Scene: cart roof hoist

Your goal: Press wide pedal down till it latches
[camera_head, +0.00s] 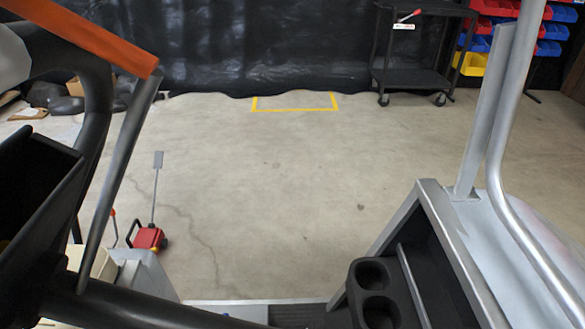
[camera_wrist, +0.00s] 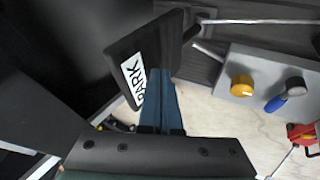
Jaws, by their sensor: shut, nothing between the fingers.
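A wide black pedal plate (camera_wrist: 130,45) with a white PARK label shows in the wrist view, tilted, at the upper middle. My gripper (camera_wrist: 160,76) shows there with its blue fingers together and nothing between them. The fingertips overlap the lower right part of the plate in the picture, beside the label. I cannot tell whether they touch it. I cannot make out the pedal or my gripper in the head view.
In the wrist view, a grey panel (camera_wrist: 240,60) with a yellow knob (camera_wrist: 242,86) and a dark knob lies to the right. In the head view, a cup holder (camera_head: 372,290) and grey posts stand at right. A red box (camera_head: 148,238) sits on the open floor.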

